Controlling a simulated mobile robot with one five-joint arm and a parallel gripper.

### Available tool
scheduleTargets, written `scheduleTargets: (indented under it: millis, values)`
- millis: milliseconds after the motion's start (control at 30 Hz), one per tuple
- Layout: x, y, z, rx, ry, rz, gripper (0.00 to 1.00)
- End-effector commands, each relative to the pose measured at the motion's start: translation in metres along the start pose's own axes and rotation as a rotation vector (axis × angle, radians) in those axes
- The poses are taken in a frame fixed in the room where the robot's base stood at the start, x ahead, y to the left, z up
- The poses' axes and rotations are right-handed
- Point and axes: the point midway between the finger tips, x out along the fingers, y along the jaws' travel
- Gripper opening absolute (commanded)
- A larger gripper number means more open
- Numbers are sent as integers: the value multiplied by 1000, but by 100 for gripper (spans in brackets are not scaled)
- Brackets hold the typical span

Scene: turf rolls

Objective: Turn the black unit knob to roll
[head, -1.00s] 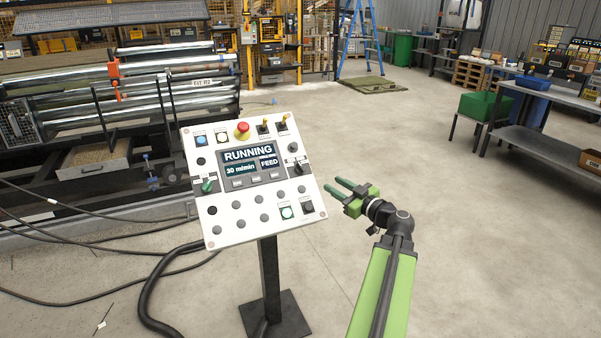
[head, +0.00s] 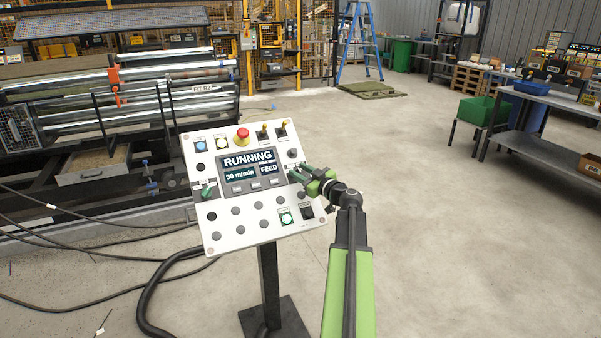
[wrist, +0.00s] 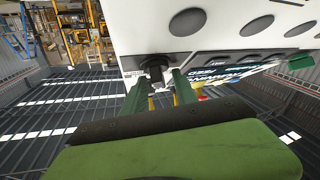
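The white control panel (head: 226,215) stands tilted on a post; its screen (head: 247,166) reads RUNNING, 30 m/min and FEED. My gripper (head: 296,174) is at the panel's right side, over the spot of the black unit knob, which it mostly hides in the head view. In the wrist view the black knob (wrist: 155,68) shows ahead, between my two green fingertips (wrist: 160,82). The fingers are apart, with a gap visible by the knob. I cannot tell whether either finger touches it. A green knob (head: 207,191) is on the panel's left side.
A red emergency button (head: 242,135) and yellow-tipped toggles (head: 263,132) sit along the panel's top. A lit green button (head: 286,217) is below my gripper. Cables (head: 80,215) lie on the floor at left.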

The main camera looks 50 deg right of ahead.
Motion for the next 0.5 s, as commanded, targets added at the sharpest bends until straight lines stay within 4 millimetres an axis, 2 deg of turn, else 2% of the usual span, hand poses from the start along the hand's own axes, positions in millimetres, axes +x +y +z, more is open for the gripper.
scheduleTargets:
  millis: [233, 500]
  values:
    - [0, 0, 0, 0, 0, 0, 33]
    - [0, -1, 0, 0, 0, -1, 0]
